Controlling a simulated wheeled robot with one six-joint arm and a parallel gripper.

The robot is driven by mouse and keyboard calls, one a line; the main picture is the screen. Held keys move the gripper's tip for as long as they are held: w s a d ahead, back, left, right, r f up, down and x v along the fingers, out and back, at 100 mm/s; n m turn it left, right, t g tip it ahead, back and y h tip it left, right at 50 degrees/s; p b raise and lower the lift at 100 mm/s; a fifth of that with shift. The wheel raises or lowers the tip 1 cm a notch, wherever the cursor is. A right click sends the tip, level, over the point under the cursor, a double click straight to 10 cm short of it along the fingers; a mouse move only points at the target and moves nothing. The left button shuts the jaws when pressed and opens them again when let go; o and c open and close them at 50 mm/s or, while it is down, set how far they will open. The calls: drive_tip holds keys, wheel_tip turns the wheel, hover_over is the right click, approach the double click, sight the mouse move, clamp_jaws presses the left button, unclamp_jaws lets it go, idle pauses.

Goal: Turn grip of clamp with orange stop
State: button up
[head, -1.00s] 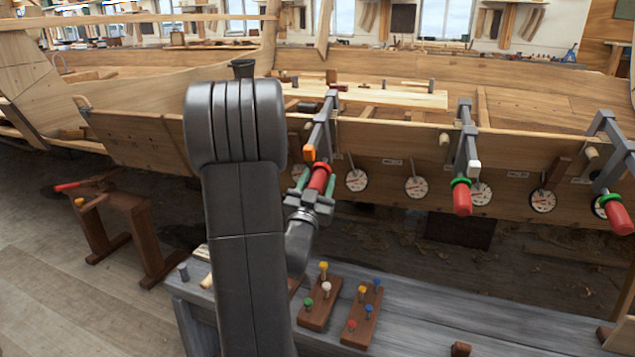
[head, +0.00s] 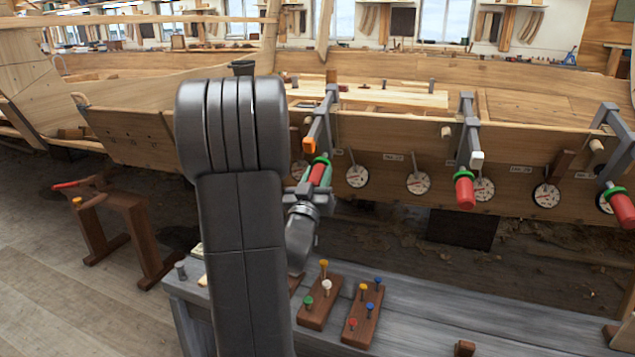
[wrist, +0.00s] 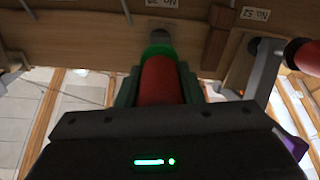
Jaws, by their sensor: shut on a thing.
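The clamp with the orange stop (head: 309,146) hangs on the hull plank just right of my arm in the head view. Its red grip (head: 317,175) points down toward me. My gripper (head: 316,183) is shut around this grip from below. In the wrist view the red grip (wrist: 160,80) stands between my two greenish fingers (wrist: 158,88), with its green collar (wrist: 158,50) beyond them. The grip's lower end is hidden behind my gripper body.
A clamp with a white stop (head: 477,158) and another clamp (head: 611,150) hang farther right. Several round dials (head: 357,176) line the plank. A grey bench (head: 430,305) below carries two peg blocks (head: 320,302). A wooden trestle (head: 118,205) stands left.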

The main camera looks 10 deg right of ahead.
drive_tip(key=shift+n+b, duration=0.35)
drive_tip(key=shift+n, duration=0.55)
drive_tip(key=o, duration=1)
drive_tip(key=v, duration=1.4)
drive_tip(key=shift+b, duration=0.3)
